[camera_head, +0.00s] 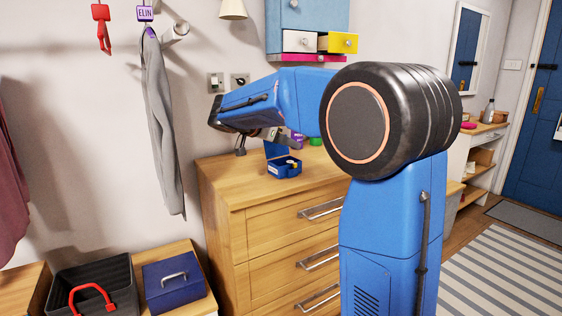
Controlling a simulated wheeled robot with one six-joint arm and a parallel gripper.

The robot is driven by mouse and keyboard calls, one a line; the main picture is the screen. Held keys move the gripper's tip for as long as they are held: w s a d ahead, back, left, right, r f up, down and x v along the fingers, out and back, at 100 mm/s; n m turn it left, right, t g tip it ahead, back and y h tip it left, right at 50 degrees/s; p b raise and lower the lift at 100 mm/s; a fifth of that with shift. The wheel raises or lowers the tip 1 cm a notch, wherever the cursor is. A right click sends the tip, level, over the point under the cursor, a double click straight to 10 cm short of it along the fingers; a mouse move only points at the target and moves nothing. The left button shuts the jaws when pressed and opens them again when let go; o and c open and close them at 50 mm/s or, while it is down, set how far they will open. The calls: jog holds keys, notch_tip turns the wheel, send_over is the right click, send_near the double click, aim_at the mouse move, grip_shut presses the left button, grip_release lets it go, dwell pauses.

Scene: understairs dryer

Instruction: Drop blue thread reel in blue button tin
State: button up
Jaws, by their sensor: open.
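The blue button tin (286,171) stands on top of the wooden dresser, with its lid raised at the back and a pale label on its front. Small coloured bits show at its opening, too small to name. My gripper (266,145) is open above the dresser top, close to the tin and above its left side. One dark finger hangs left of the tin and the other reaches over its lid. I cannot make out a blue thread reel; it may be hidden by my arm or inside the tin.
A purple item (297,138) and a green item (316,141) stand behind the tin, partly covered by my arm. The dresser top (228,180) is clear at the left.

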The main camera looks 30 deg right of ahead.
jog(key=v, duration=1.2)
jog(key=shift+f, duration=0.15)
jog(key=s+f+n+y, duration=0.35)
jog(key=s+f, duration=0.25)
jog(key=s, duration=0.4)
jog(key=s+f+n+y, duration=0.3)
jog(key=s+f+n, duration=0.25)
jog(key=s, duration=0.45)
jog(key=s+a+f+n+t+y, duration=0.1)
jog(key=s+a+f+n+y, duration=0.1)
jog(key=s+f, duration=0.6)
jog(key=s+a+f+n+t+y, duration=0.1)
jog(key=s+a+f+n+y, duration=0.2)
jog(key=s+f, duration=0.4)
jog(key=shift+s+a+f+n, duration=0.4)
jog(key=shift+s+a+n, duration=0.3)
jog(key=shift+s+a, duration=0.25)
jog(key=shift+d, duration=0.15)
